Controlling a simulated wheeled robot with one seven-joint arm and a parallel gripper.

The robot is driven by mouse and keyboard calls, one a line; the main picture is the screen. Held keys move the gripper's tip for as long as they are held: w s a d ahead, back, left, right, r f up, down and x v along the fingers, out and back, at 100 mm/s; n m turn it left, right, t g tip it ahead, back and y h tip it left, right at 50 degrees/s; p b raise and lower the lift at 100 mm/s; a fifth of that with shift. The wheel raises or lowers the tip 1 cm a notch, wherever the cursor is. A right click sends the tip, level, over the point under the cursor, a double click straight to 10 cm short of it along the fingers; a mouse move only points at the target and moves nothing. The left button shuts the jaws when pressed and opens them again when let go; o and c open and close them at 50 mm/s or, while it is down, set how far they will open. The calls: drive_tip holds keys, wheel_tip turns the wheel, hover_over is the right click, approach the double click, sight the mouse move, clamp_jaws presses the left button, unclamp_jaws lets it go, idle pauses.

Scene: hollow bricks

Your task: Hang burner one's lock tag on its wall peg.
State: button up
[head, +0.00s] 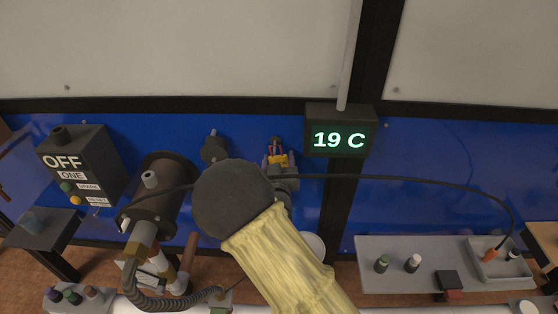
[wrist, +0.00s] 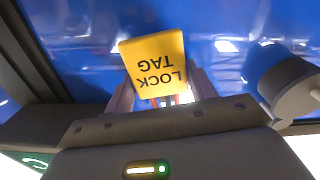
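The lock tag (wrist: 155,62) is a yellow plate with black "LOCK TAG" lettering, upside down in the wrist view. It also shows as a small yellow piece (head: 281,160) in the head view. My gripper (wrist: 163,100) appears shut on it, with the fingers largely hidden behind the tag. In the head view my gripper (head: 278,158) is in front of the blue wall. A dark round fitting (head: 213,149) with a short stub is to its left; it seems the same as the dark cylinder (wrist: 290,88) in the wrist view. I cannot tell whether it is the wall peg.
A black display (head: 340,135) reading "19 C" is close to the right of my gripper. A dark burner cylinder (head: 160,195) and a control box (head: 80,165) marked "OFF" and "ONE" are at the left. A grey shelf (head: 405,248) with knobs and a tray is at the lower right.

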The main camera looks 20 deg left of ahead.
drive_tip(key=o, duration=0.4)
drive_tip(key=shift+c, duration=0.2)
drive_tip(key=shift+s, duration=0.1)
drive_tip(key=b+v, duration=0.6)
drive_tip(key=v, duration=1.1)
drive_tip(key=shift+s, duration=0.15)
drive_tip(key=shift+f, duration=0.1)
